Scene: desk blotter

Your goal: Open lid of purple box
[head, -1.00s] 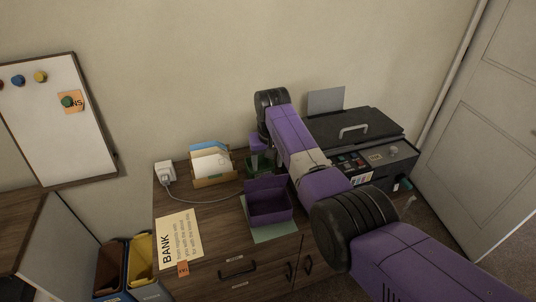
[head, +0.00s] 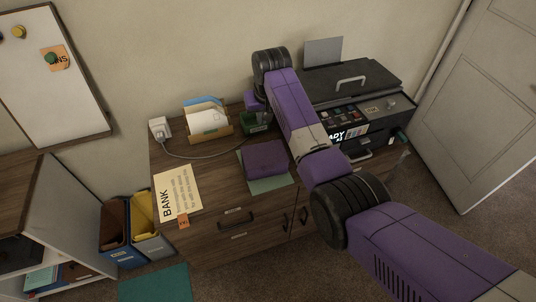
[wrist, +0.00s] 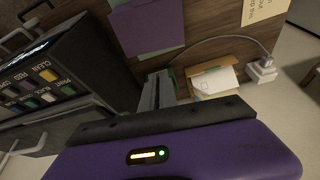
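The purple box (head: 266,161) sits on a green sheet (head: 271,184) on the wooden cabinet top, and its lid looks down over it. The box also shows at the top of the wrist view (wrist: 150,24), with a flat purple top. My gripper (wrist: 158,88) points down behind the box, apart from it. Its grey fingers look close together in the wrist view, with nothing seen between them. In the head view the fingers are mostly hidden near a small green container (head: 256,123).
A card holder (head: 208,122) and a white plug with cable (head: 159,128) stand at the back left. A BANK sheet (head: 178,196) lies at the front left. A black printer (head: 352,84) stands to the right, close to my arm. Bins (head: 150,228) stand below left.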

